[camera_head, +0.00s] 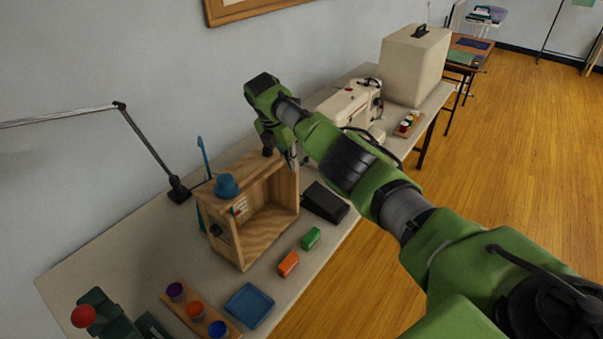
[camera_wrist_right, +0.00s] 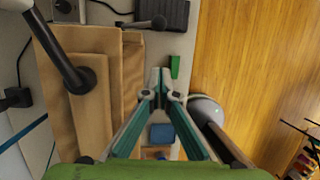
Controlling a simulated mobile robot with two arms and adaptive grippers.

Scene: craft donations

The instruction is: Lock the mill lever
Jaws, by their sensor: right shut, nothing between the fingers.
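A wooden box-like frame (camera_head: 243,250), which seems to be the mill, stands on the table with its open side toward me. A blue round knob (camera_head: 227,186) sits on its top, and a thin blue upright bar (camera_head: 204,158) rises behind its left side. In the wrist view the wood (camera_wrist_right: 92,118) lies left of my fingers, with a dark rod (camera_wrist_right: 72,72) ending over it; I cannot tell whether this is the lever. My right gripper (camera_head: 291,160) is at the frame's far right top corner, shut and empty. Its fingertips (camera_wrist_right: 161,76) meet in the wrist view. My left gripper is out of view.
A green block (camera_head: 311,238), an orange block (camera_head: 288,264) and a blue tray (camera_head: 249,306) lie before the frame. A black pedal (camera_head: 325,203) and a sewing machine (camera_head: 352,106) are to the right. A lamp (camera_head: 150,145) stands behind, a paint rack (camera_head: 208,316) at front left.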

